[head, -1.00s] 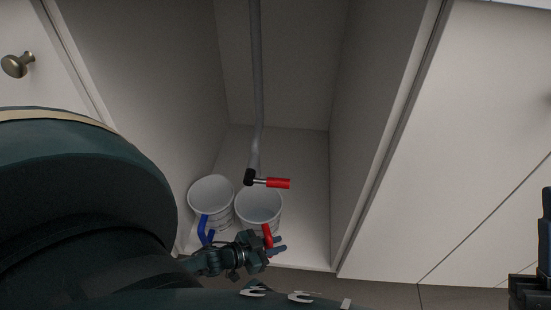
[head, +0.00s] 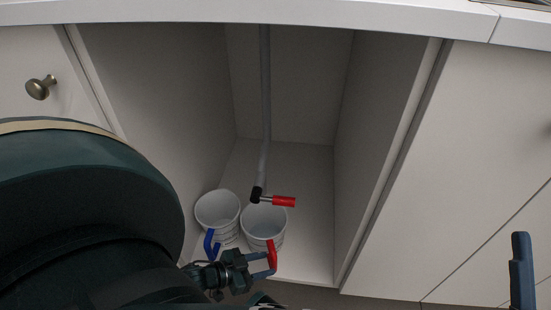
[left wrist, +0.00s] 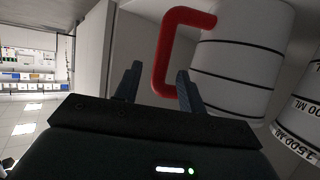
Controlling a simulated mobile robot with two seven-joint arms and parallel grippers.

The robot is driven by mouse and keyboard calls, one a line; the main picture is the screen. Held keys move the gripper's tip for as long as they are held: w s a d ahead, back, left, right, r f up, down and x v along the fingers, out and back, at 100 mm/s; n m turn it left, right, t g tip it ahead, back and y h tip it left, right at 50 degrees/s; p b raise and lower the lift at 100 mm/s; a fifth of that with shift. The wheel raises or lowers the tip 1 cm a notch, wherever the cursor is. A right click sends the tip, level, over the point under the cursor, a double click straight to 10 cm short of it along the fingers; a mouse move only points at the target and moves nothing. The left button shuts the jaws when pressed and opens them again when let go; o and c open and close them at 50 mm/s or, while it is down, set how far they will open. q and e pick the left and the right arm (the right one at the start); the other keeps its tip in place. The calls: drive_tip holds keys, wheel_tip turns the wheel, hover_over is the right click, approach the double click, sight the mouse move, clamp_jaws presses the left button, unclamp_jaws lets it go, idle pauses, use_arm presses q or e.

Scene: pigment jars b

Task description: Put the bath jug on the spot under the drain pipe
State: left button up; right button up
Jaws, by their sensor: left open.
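Two white jugs stand side by side on the cabinet floor. One has a blue handle (head: 209,243) on its white body (head: 218,210). The other jug (head: 264,228) has a red handle (head: 272,254) and dark rings; it also shows in the left wrist view (left wrist: 238,62). The grey drain pipe (head: 265,120) comes down behind them and ends in a black fitting with a red lever (head: 284,201). My left gripper (head: 267,265) is open at the red handle. In the left wrist view the handle (left wrist: 170,60) shows at the fingers' gap; I cannot tell how deep it sits.
The cabinet floor (head: 305,235) right of the jugs is clear. Cabinet walls stand on both sides, and the white countertop (head: 280,12) edge is above. A blue finger, apparently of my right gripper (head: 521,270), shows at the right by the closed front.

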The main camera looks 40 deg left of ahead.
use_arm(q)
drive_tip(key=p+v, duration=0.1)
drive_tip(key=v, duration=0.5)
drive_tip(key=shift+p, duration=0.3)
use_arm(e)
drive_tip(key=shift+s+a+f+m+g+h, duration=0.1)
drive_tip(key=shift+f+m+g+h, duration=0.1)
drive_tip(key=shift+f+m+h, duration=0.5)
drive_tip(key=shift+s+a+f+m+g+h, duration=0.1)
drive_tip(key=shift+f+m+g+h, duration=0.1)
drive_tip(key=shift+f+m+h, duration=0.45)
use_arm(q)
drive_tip(key=shift+r, duration=0.1)
